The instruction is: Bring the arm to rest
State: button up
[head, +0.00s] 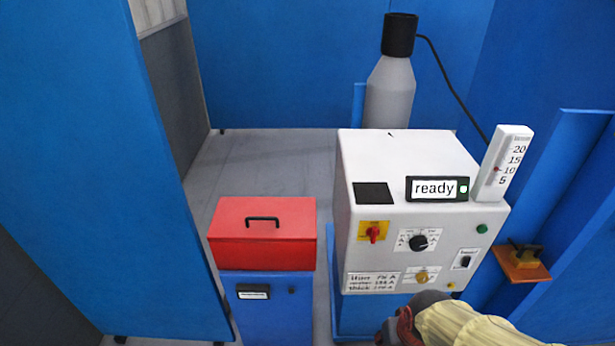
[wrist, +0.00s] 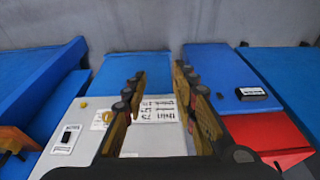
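My arm (head: 470,322) enters the head view at the bottom right, in front of the lower part of a white machine (head: 405,165). Its end is cut off by the bottom edge there, and the fingers do not show clearly. In the wrist view my gripper (wrist: 160,74) has its two fingers apart with nothing between them. Beyond the fingers, the machine's front panel with its printed table shows upside down. I cannot tell how far the fingers are from the panel.
The machine's display (head: 436,189) reads "ready". A red box (head: 263,235) sits on a blue cabinet (head: 268,305) to the left. A grey gas cylinder (head: 391,92) stands behind. A small orange shelf (head: 522,263) is at the right. Blue screens surround the grey floor.

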jog(key=s+r+t+p, duration=0.1)
jog(key=s+r+t, duration=0.1)
jog(key=r, duration=2)
jog(key=shift+s+t+p, duration=0.4)
jog(key=shift+s, duration=0.25)
jog(key=shift+c, duration=0.5)
